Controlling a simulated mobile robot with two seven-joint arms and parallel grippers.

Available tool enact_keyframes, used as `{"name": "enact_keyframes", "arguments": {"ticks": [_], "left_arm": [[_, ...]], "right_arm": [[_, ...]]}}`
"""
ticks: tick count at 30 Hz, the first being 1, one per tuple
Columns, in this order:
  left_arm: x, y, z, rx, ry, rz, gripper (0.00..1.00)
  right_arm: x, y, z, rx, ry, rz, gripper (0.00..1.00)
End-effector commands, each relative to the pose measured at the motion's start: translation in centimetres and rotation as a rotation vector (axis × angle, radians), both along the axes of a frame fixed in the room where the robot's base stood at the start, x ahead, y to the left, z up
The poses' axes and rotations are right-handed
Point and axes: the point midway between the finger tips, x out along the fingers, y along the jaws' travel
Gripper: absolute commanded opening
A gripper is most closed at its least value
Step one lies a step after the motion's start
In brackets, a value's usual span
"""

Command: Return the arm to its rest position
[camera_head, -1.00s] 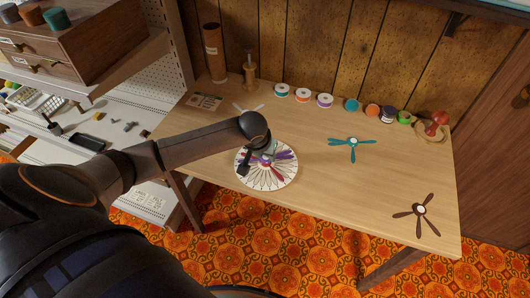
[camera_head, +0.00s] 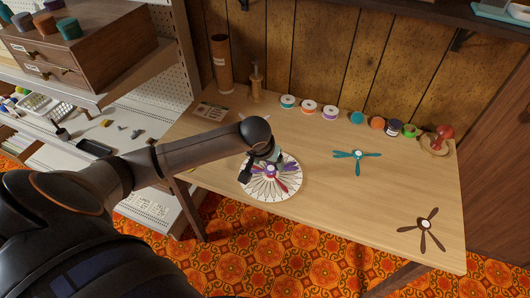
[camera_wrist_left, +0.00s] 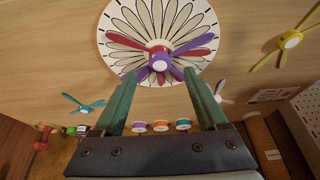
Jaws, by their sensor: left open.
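My left arm reaches in from the left in the head view, and its gripper (camera_head: 258,172) is over the round white dial (camera_head: 287,188) with dark petal outlines. In the left wrist view the two green fingers (camera_wrist_left: 160,100) are spread apart with nothing between them. Beyond the fingertips lie a purple propeller (camera_wrist_left: 160,62) and a red one (camera_wrist_left: 127,42), stacked at the middle of the dial (camera_wrist_left: 140,14). The gripper and wrist hide part of the dial in the head view. My right gripper is not in view.
A teal propeller (camera_head: 358,156) and a brown propeller (camera_head: 425,224) lie on the wooden table (camera_head: 340,210). Several spools (camera_head: 309,107) line the back, with a brown cylinder (camera_head: 222,65) and a wooden stand (camera_head: 256,85). A yellow propeller (camera_wrist_left: 291,40) shows in the wrist view.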

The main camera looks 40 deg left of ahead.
Motion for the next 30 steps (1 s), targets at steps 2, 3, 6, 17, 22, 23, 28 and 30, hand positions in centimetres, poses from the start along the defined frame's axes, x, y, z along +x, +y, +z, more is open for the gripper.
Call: {"name": "enact_keyframes", "arguments": {"ticks": [2,3,6,17,22,23,28,30], "left_arm": [[-0.6,-0.2,2.0,-0.001,-0.004,-0.003,0.75],[-1.0,-0.3,2.8,0.000,-0.004,-0.003,0.75],[-1.8,-0.5,4.8,0.000,-0.003,-0.003,0.75],[-3.3,-0.8,8.3,0.000,-0.002,0.000,0.75],[-3.3,-0.8,8.3,-0.001,0.000,-0.001,0.75],[-3.4,-1.0,8.2,-0.001,0.001,-0.005,0.75],[-5.2,-3.7,6.4,-0.022,0.010,-0.102,0.75],[-6.7,-5.6,5.2,-0.038,0.013,-0.172,0.75]], "right_arm": [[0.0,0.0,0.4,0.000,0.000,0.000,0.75],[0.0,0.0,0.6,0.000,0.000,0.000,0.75],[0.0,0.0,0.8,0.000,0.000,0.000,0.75],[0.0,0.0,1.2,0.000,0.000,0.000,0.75],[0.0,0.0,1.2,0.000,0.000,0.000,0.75],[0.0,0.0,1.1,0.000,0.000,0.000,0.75],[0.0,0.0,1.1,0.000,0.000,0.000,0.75],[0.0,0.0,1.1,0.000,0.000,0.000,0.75]]}}
